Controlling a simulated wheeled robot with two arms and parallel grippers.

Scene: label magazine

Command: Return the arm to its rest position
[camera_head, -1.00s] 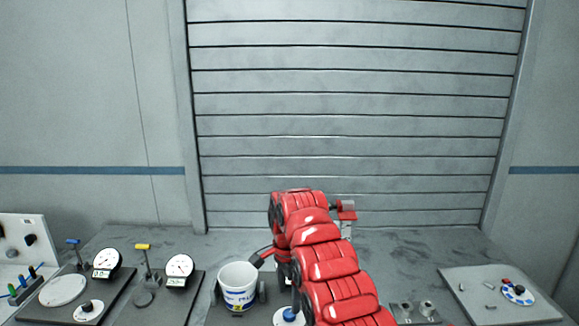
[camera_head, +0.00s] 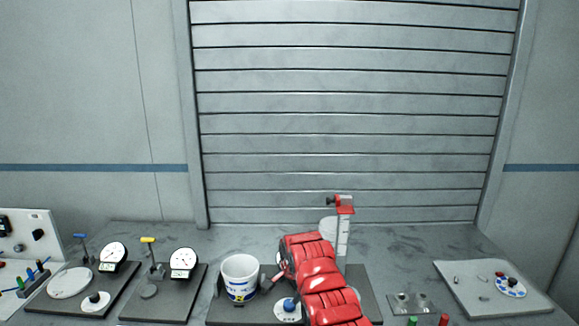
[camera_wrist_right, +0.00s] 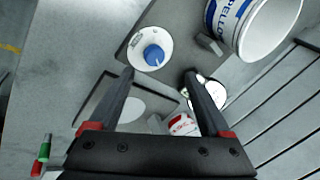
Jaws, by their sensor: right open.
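My right arm (camera_head: 322,285) is red and segmented and reaches over the table in the head view. My right gripper (camera_wrist_right: 158,85) shows in the right wrist view with two dark fingers apart and nothing between them. Below and beyond its fingertips are a dark base plate and a white dial with a blue knob (camera_wrist_right: 154,55). The dial also shows beside my arm in the head view (camera_head: 288,309). A white bucket (camera_head: 240,278) with a blue and yellow label stands left of the arm. My left gripper is not in view.
A red-topped post (camera_head: 343,225) stands behind my arm. Gauge stations (camera_head: 183,263) with yellow and blue levers are on the left. A grey plate with a blue-and-white disc (camera_head: 510,287) lies on the right. A slatted shutter (camera_head: 350,120) closes the back. The rear right tabletop looks clear.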

